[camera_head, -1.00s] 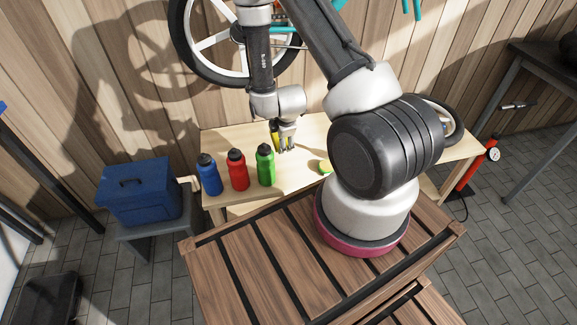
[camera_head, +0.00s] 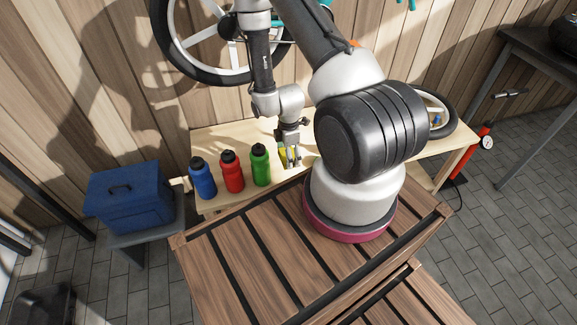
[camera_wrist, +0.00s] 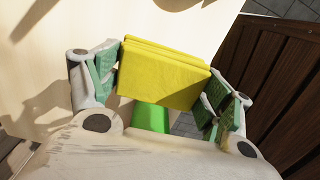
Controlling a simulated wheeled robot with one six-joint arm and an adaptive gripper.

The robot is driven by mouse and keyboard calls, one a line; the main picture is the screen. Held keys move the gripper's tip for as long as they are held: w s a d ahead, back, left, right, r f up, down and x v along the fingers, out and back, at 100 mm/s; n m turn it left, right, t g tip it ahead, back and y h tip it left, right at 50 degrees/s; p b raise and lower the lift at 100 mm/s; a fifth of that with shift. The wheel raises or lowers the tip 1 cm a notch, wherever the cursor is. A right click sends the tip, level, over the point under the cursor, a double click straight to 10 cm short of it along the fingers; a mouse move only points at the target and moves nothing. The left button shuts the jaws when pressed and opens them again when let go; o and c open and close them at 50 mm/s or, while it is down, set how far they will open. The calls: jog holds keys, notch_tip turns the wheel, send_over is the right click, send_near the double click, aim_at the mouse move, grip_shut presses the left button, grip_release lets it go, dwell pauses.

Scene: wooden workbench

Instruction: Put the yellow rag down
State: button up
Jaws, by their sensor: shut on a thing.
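The yellow rag (camera_wrist: 165,75) is a folded block held between the green-padded fingers of my gripper (camera_wrist: 163,88) in the wrist view. My gripper also shows in the head view (camera_head: 290,160), low over the front part of the light wooden workbench (camera_head: 228,130), right of the green bottle. A strip of the rag (camera_head: 282,153) shows beside the fingers there. I cannot tell whether the rag touches the bench top. Its near end is partly hidden by my gripper body.
A blue bottle (camera_head: 202,179), red bottle (camera_head: 232,172) and green bottle (camera_head: 260,165) stand upright in a row left of my gripper. A bright green patch (camera_wrist: 151,118) shows below the rag. A blue toolbox (camera_head: 127,195) sits farther left. The bench behind the bottles is clear.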

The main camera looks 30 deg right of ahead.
jog(key=shift+f, duration=2.75)
jog(key=shift+f, duration=0.1)
jog(key=o, duration=1)
jog(key=shift+c, duration=0.2)
